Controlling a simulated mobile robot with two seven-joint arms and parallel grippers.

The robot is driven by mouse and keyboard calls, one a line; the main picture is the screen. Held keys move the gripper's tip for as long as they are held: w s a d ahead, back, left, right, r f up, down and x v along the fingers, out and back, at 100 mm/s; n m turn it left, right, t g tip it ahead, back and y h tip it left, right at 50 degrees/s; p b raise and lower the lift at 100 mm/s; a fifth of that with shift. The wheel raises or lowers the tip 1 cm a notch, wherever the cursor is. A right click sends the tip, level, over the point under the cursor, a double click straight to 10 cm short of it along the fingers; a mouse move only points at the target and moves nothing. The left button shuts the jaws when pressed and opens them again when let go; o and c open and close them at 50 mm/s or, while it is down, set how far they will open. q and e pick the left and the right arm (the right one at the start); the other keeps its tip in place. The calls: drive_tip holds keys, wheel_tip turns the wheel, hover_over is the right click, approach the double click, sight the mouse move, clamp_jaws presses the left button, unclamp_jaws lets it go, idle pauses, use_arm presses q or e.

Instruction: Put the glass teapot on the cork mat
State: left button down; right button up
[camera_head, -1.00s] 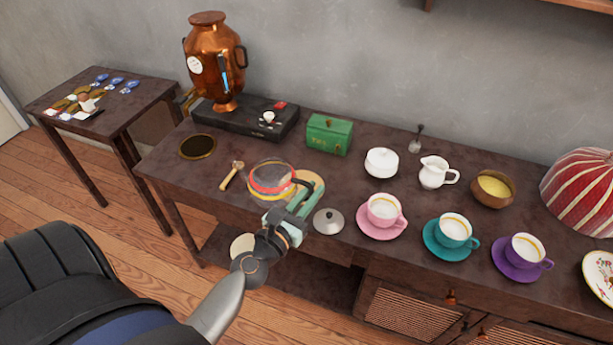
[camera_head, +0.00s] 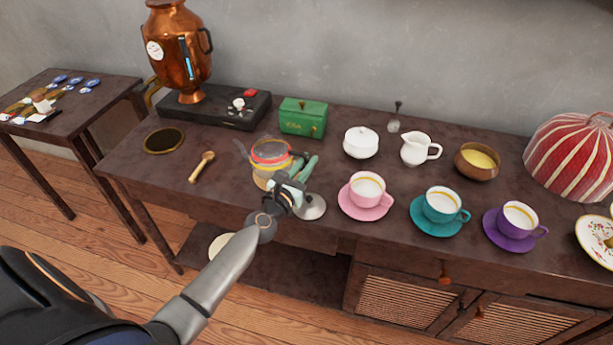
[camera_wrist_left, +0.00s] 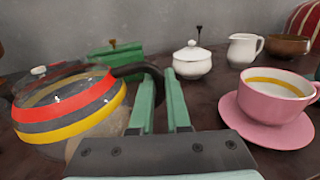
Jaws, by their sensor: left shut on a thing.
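The glass teapot (camera_head: 270,152), banded in red, grey and yellow, is over the cork mat (camera_head: 262,183) near the table's front edge. Only a tan edge of the mat shows; the teapot and gripper hide the rest. I cannot tell whether the teapot's base touches it. My left gripper (camera_head: 303,166) is at the teapot's right side, shut on its dark handle. The left wrist view shows the teapot (camera_wrist_left: 70,105) upright at left and the green fingers (camera_wrist_left: 158,85) at the handle. My right gripper is not in view.
A wooden scoop (camera_head: 202,167) and a dark round plate (camera_head: 163,141) lie left. A green tin (camera_head: 303,117) stands behind. A pink cup (camera_head: 367,188) on its saucer stands right.

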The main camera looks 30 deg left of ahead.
use_arm(q)
wheel_tip(320, 180, down, 3)
drive_tip(key=shift+r+b, duration=0.1)
drive_tip(key=shift+b, duration=0.75)
drive_tip(key=shift+f, duration=0.2)
drive_tip(key=c, duration=0.9)
unclamp_jaws()
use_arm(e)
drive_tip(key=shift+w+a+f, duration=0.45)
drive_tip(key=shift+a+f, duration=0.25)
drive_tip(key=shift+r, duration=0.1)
